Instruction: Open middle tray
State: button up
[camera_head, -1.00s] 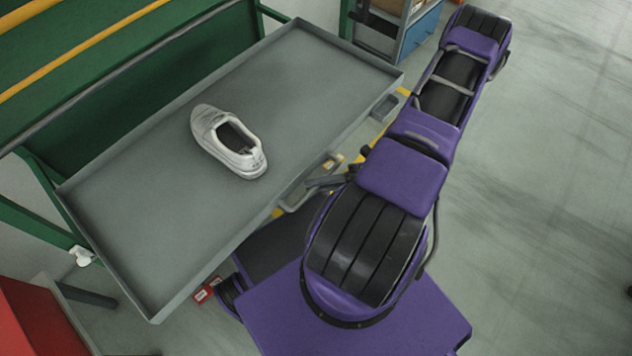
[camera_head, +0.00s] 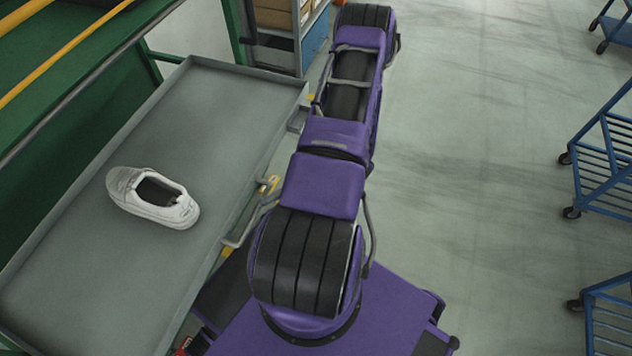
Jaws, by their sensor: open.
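A grey shallow tray (camera_head: 217,95) projects from a green rack at the left. I cannot tell whether it is the middle one. A white shoe (camera_head: 152,198) lies in it. A grey loop handle (camera_head: 236,239) sits on the tray's right side, beside my purple arm. What looks like my gripper (camera_head: 268,200) shows as a small grey part at the handle's upper end. It is open and mostly hidden behind my arm. I cannot tell whether it touches the handle. Any trays below are hidden.
The green rack (camera_head: 55,75) has yellow rails at the left. A shelf with cardboard boxes (camera_head: 275,17) stands behind the tray. Blue carts (camera_head: 607,165) stand at the far right. The grey floor (camera_head: 470,150) between my arm and the carts is clear.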

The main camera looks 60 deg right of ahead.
jog(key=b+v, duration=0.1)
jog(key=v, duration=1.1)
jog(key=shift+d, duration=0.1)
